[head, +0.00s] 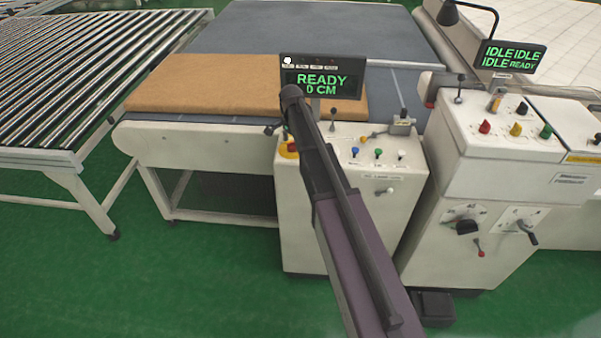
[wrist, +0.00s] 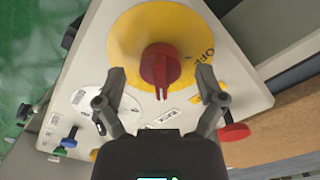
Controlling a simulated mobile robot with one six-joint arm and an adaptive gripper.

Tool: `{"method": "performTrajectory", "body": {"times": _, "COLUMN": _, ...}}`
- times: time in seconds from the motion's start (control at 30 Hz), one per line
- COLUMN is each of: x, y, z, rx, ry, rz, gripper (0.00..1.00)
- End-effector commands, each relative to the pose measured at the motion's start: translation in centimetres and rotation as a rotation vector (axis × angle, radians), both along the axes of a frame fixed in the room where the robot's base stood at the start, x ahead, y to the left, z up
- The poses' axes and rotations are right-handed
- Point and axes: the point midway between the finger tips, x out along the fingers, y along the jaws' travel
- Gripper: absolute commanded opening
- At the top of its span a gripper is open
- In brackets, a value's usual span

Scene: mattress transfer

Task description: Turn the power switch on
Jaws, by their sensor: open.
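The power switch is a red rotary knob (wrist: 160,66) on a round yellow plate (wrist: 128,35) in the wrist view. The word OFF is printed on the plate to the right of the knob. My gripper (wrist: 161,82) is open, with one finger on each side of the knob's lower part; I cannot tell whether they touch it. In the head view the yellow plate (head: 288,154) shows at the top left of the white control cabinet (head: 345,222). My arm hides part of the switch and most of the gripper there.
A display (head: 322,85) above the cabinet reads READY 0 CM. Small coloured knobs (head: 378,153) and levers stand right of the switch. A brown mattress (head: 200,82) lies on the table behind. A second control cabinet (head: 470,190) stands to the right.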

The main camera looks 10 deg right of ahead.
Motion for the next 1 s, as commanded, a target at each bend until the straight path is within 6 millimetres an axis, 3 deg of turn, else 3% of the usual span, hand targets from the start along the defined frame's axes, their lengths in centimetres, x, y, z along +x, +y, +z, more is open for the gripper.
{"method": "performTrajectory", "body": {"times": 0.37, "x": 0.02, "y": 0.0, "z": 0.0, "rx": 0.0, "ry": 0.0, "rz": 0.13, "gripper": 0.89}}
{"method": "performTrajectory", "body": {"times": 1.0, "x": 0.03, "y": 0.01, "z": 0.01, "rx": 0.0, "ry": 0.0, "rz": 0.546, "gripper": 0.89}}
